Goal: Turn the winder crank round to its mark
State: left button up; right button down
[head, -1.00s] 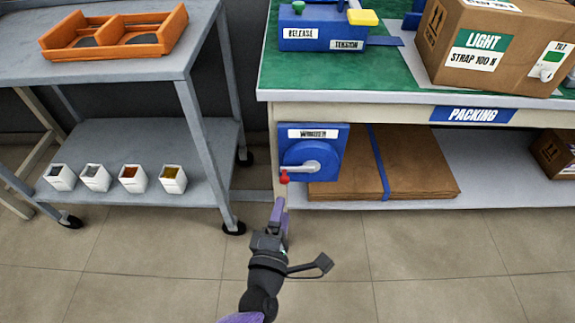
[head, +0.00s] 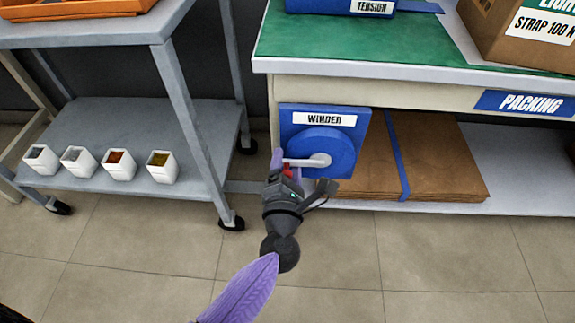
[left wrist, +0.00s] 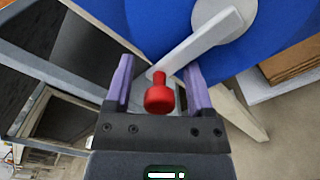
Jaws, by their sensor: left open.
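The blue winder (head: 345,125) is mounted at the front left of the packing bench, under a "WINDER" label. Its grey crank arm (head: 303,162) points left from the hub. The red crank knob (head: 289,171) is at the arm's outer end, partly hidden by my gripper. In the left wrist view the red knob (left wrist: 159,95) sits between the two purple fingers of my left gripper (left wrist: 158,88), with gaps on both sides. The left gripper (head: 282,165) is open around the knob. I see no mark on the winder. My right gripper is out of view.
The bench (head: 400,90) has a green top; flat brown cardboard (head: 440,160) with a blue strap lies on its lower shelf. A grey cart (head: 185,110) stands to the left, with several small white bins (head: 120,166) on its lower shelf. The floor in front is clear.

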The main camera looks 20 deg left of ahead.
pick_arm(q)
grip_shut()
jog(key=shift+r, duration=0.2)
dwell(1.1)
